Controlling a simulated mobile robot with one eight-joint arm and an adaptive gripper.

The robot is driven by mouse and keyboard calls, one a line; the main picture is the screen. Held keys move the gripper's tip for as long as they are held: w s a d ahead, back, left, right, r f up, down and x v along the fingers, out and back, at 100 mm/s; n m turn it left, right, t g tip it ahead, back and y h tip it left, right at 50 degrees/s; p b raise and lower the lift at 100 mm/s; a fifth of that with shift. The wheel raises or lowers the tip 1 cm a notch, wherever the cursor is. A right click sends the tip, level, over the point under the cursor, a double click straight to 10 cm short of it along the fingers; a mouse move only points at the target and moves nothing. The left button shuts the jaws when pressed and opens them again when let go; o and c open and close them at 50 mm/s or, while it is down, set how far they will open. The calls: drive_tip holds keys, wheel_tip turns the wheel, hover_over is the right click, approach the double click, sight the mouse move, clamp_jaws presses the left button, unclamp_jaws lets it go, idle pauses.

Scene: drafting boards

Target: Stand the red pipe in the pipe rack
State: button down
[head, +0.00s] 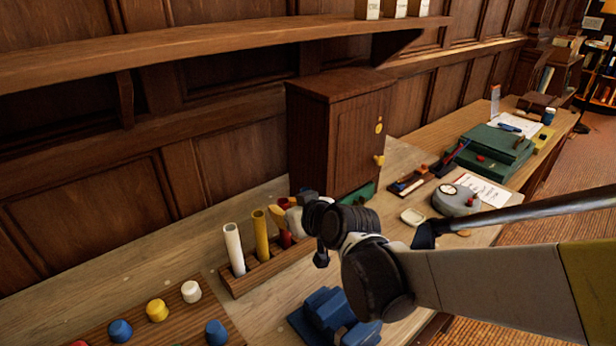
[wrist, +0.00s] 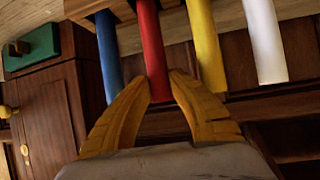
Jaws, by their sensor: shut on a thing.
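The red pipe (head: 285,238) stands upright at the pipe rack (head: 262,277), in line with the other pipes. It shows clearly in the wrist view (wrist: 152,45), its lower part reaching the rack (wrist: 85,7) at the top of that picture. My gripper (wrist: 160,86) has its yellow fingers on both sides of the red pipe's upper end and is shut on it. In the head view my gripper (head: 278,211) partly hides the pipe. Whether its foot is fully seated in the slot is hidden.
A white pipe (head: 234,250), a yellow pipe (head: 261,236) and a blue pipe (wrist: 109,58) stand in the rack, the blue one beside the red. A wooden cabinet (head: 333,135) stands close behind. A blue object (head: 338,311) and a board with coloured knobs (head: 155,330) lie in front.

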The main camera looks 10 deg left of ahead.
drive_tip(key=c, duration=1.3)
unclamp_jaws()
drive_tip(key=shift+f, duration=0.1)
drive_tip(key=shift+c, duration=0.2)
drive_tip(key=shift+s+d+r+p, duration=0.15)
drive_tip(key=shift+r+p, duration=0.2)
drive_tip(key=p+v, duration=0.4)
drive_tip(key=v, duration=0.6)
drive_tip(key=s+d+m+g+h, duration=0.1)
drive_tip(key=s+d+m+h, duration=0.3)
drive_tip(key=d, duration=1)
drive_tip(key=s+d+f+m+g+h, duration=0.1)
drive_tip(key=s+d+m+h, duration=0.3)
drive_tip(key=s+d, duration=0.5)
drive_tip(key=d, duration=0.5)
drive_tip(key=shift+d+f, duration=0.15)
drive_tip(key=shift+f, duration=0.05)
drive_tip(key=shift+s, duration=0.1)
